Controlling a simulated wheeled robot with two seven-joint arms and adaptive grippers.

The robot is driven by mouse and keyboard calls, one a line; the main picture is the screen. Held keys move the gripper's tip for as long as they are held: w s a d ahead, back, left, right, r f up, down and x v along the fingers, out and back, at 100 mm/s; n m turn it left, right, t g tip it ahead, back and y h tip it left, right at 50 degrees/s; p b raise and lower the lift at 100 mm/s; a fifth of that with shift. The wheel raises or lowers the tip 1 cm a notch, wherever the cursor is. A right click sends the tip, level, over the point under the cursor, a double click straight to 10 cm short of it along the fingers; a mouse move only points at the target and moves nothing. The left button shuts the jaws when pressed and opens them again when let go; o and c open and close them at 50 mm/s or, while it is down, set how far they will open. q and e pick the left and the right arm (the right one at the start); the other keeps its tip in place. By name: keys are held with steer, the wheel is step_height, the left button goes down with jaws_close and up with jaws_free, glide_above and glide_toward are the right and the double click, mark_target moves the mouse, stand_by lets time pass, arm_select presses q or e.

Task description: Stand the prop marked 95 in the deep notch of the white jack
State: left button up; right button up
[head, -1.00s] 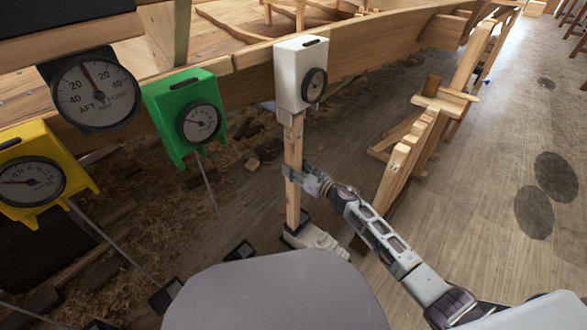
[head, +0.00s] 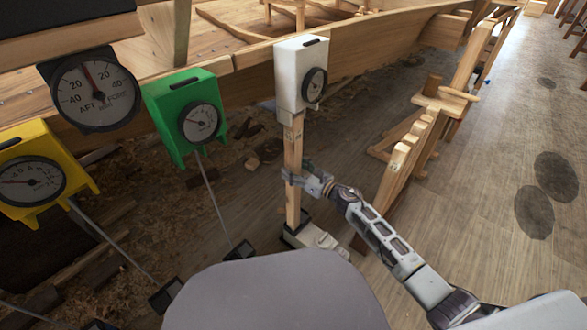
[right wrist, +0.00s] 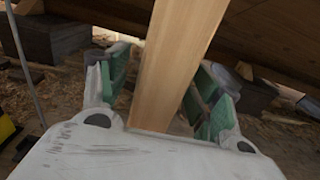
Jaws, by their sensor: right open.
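A pale wooden prop (head: 293,160) stands close to upright below the white jack (head: 290,75), a white box with a round dial against the hull. The prop's foot is at a dark shoe (head: 291,240) on the floor; I cannot tell how deep it sits. No number is legible on the prop. My right gripper (head: 293,178) is around the prop at mid height. In the right wrist view its open fingers stand either side of the prop (right wrist: 178,65), with gaps showing. My left gripper is not in view.
A green dial box (head: 185,105) and a yellow one (head: 40,160) stand at left, with thin rods below. More wooden props lean on a rack (head: 405,165) at right. The hull planking (head: 375,50) runs behind.

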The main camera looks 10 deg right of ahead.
steer(key=v, duration=1.1)
stand_by(0.3)
steer(key=shift+s+d, duration=0.2)
stand_by(0.3)
steer(key=shift+v, duration=2.2)
steer(key=shift+s+d, duration=0.1)
steer(key=shift+s+d, duration=0.1)
steer(key=shift+s, duration=0.05)
